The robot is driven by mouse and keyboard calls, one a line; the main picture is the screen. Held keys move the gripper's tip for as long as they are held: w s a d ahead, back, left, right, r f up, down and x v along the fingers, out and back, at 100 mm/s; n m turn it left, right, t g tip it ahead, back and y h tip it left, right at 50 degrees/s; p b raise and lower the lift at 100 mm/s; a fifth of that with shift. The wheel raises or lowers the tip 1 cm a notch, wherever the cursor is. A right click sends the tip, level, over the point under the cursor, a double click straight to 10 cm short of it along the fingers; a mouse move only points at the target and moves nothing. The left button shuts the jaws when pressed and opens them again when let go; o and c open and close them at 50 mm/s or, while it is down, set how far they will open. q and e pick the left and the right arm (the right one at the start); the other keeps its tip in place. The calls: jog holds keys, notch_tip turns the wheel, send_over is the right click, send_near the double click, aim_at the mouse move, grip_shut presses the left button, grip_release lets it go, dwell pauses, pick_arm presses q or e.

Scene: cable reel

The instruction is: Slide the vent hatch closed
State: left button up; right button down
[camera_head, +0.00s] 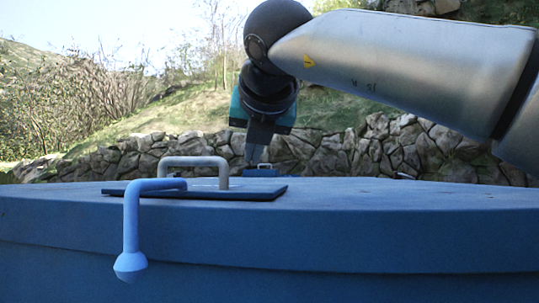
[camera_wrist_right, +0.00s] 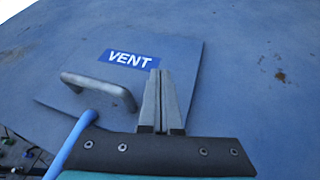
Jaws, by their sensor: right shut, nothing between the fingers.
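The vent hatch is a flat blue plate (camera_head: 255,192) on the broad blue top, with a grey bar handle (camera_head: 195,161) standing on it. In the right wrist view the hatch (camera_wrist_right: 180,85) bears a blue label reading VENT (camera_wrist_right: 130,58), and the grey handle (camera_wrist_right: 98,88) is left of the fingers. My right gripper (camera_head: 253,160) points down beyond the handle, a little to its right. Its fingers (camera_wrist_right: 158,85) are shut and empty, in front of the plate near the label. I cannot tell whether they touch it. No vent opening shows. My left gripper is not in view.
A light blue bent rod (camera_head: 131,222) with a cone-shaped end hangs over the near edge beside the hatch. It also shows in the wrist view (camera_wrist_right: 72,140). The blue top (camera_head: 400,195) is clear to the right.

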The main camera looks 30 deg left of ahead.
jog(key=shift+s, duration=0.1)
jog(key=shift+s+b, duration=0.25)
jog(key=shift+b, duration=0.2)
jog(key=s+d+b, duration=0.1)
jog(key=s+b, duration=0.1)
jog(key=s, duration=0.1)
jog(key=s+d+r+b, duration=0.1)
jog(key=s, duration=0.3)
jog(key=s+d+b, duration=0.1)
jog(key=s+b, duration=0.1)
jog(key=s, duration=0.1)
jog(key=shift+s+d+r+b, duration=0.15)
jog(key=shift+d+r+b, duration=0.1)
jog(key=shift+r+b, duration=0.15)
jog(key=shift+s+d, duration=0.1)
jog(key=shift+s, duration=0.15)
